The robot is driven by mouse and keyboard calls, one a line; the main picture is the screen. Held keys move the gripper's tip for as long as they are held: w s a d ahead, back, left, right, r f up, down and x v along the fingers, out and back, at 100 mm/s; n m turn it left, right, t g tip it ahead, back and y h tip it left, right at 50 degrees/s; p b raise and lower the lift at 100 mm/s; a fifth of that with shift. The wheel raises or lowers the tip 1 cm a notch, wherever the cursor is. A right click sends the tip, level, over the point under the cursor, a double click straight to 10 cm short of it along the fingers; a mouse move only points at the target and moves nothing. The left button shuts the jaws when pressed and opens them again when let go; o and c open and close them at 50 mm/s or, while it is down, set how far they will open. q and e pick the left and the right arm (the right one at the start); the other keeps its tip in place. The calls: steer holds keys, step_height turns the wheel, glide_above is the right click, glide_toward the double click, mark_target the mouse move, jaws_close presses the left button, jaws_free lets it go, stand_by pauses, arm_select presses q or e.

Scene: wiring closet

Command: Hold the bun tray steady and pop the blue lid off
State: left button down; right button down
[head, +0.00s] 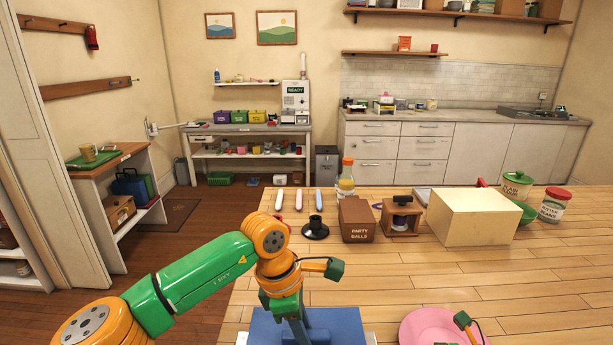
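A blue lid (338,322) lies flat at the bottom edge of the head view. A pale rim of what looks like the bun tray (371,339) shows beside it; the rest is cut off by the frame. My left gripper (318,300) is over the lid's left and back part, its fingers spread wide apart. One dark green fingertip is raised behind the lid, and the other points down over the lid; I cannot tell whether it touches. Only a small orange and green tip of my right gripper (465,322) shows, over the pink plate, right of the lid.
A pink plate (415,325) lies right of the lid. Farther back on the wooden table stand a black stand (315,230), a brown party balls box (357,220), a sauce bottle (346,180), a large cream box (470,216) and canisters (553,205).

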arm_select(q)
steer(key=shift+d+v, duration=0.2)
steer(key=shift+v, duration=0.7)
steer(key=shift+d+v, duration=0.25)
steer(key=shift+v, duration=0.65)
arm_select(e)
steer(key=shift+f, duration=0.15)
steer(key=c, duration=0.7)
jaws_free()
steer(key=shift+c, duration=0.2)
arm_select(q)
steer(key=shift+w, duration=0.15)
arm_select(e)
steer(key=shift+w, duration=0.1)
steer(key=v, duration=1.2)
